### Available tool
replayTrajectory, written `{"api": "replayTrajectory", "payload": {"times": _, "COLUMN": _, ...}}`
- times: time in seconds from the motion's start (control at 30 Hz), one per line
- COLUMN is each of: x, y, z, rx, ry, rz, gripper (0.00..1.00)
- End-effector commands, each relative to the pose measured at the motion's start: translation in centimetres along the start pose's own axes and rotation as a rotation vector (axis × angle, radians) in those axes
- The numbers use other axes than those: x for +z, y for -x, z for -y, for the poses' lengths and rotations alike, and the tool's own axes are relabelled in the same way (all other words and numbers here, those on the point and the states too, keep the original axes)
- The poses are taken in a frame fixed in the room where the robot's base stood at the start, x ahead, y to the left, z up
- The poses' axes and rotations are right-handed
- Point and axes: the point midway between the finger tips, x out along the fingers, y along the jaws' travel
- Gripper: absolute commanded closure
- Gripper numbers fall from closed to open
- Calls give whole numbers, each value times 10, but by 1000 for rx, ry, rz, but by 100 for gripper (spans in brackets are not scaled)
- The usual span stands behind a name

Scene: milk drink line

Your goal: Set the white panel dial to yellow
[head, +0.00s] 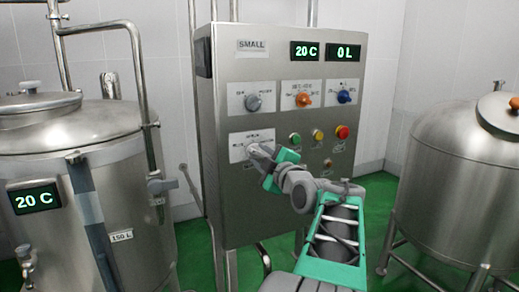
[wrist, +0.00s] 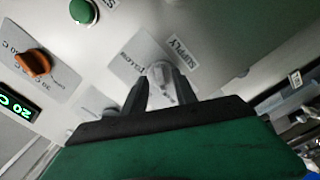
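The white panel dial (wrist: 160,76) shows in the wrist view on a white label plate with the words SUPPLY and YELLOW. The plate (head: 237,140) is on the lower left of the steel control panel in the head view, where my gripper hides the dial. My gripper (wrist: 162,84) is at the dial, with one dark finger on each side of it. The fingers stand apart with the dial between their tips; firm contact cannot be made out. The dial's exact pointing direction is hard to read.
Above are a grey dial (head: 253,102), an orange dial (head: 303,99) and a blue dial (head: 344,96). To the right are green (head: 295,138), yellow (head: 318,134) and red (head: 342,132) buttons. Steel tanks stand left (head: 95,190) and right (head: 455,190) of the panel.

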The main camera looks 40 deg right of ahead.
Motion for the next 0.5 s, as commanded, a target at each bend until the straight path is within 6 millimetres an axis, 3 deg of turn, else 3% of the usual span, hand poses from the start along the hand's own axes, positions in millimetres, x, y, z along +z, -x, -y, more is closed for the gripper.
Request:
{"api": "replayTrajectory", "payload": {"times": 0.1, "x": -1, "y": -9, "z": 0, "rx": 0, "ry": -1, "rz": -1, "gripper": 66}}
{"api": "replayTrajectory", "payload": {"times": 0.33, "x": 0, "y": -10, "z": 1, "rx": 0, "ry": 0, "rz": 0, "gripper": 66}}
{"api": "replayTrajectory", "payload": {"times": 0.5, "x": 0, "y": -10, "z": 1, "rx": 0, "ry": -1, "rz": 0, "gripper": 80}}
